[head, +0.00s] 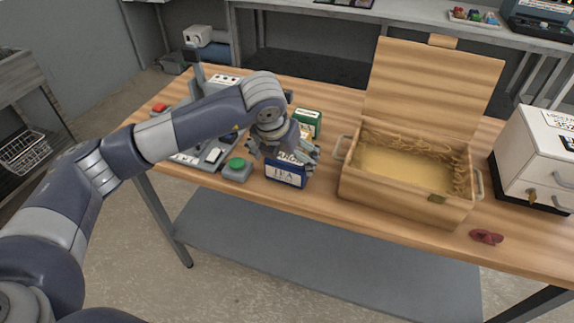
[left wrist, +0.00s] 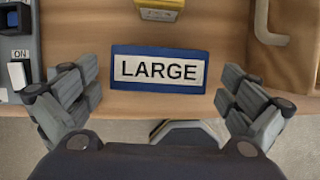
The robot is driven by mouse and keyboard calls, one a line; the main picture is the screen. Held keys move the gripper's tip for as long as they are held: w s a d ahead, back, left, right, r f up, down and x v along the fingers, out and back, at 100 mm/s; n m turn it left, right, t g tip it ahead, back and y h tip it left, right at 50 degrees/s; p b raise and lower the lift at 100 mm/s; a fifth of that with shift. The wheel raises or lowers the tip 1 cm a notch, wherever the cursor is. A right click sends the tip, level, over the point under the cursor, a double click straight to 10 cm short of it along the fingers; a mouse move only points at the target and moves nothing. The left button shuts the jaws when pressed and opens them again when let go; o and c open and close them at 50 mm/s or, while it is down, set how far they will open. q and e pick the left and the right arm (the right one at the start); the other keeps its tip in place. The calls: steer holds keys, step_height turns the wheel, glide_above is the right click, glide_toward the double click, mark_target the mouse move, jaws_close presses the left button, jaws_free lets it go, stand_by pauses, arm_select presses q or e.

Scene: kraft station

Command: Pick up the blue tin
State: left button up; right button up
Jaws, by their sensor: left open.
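The blue tin (head: 286,176) stands upright on the wooden table near its front edge, with a pale front label that seems to read TEA. In the left wrist view its blue top (left wrist: 205,52) carries a white LARGE label. My left gripper (head: 284,152) is over the tin, pointing down, and hides part of its top. In the left wrist view my left gripper (left wrist: 158,88) is open, with one finger on each side of the tin and gaps between. My right gripper is not in view.
A green tin (head: 308,120) stands behind the blue one. A yellow item (left wrist: 163,9) is beyond it in the wrist view. An open wooden box (head: 400,205) is to the right. A green button box (head: 237,170) and a switch panel (head: 206,155) are to the left.

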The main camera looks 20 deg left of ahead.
mark_target(286, 159)
arm_select(q)
steer(key=x, duration=0.3)
steer(key=shift+w+f+p, duration=0.1)
steer(key=shift+f+p, duration=0.05)
steer(key=shift+p, duration=0.15)
steer(key=shift+c, duration=0.2)
steer(key=c, duration=1)
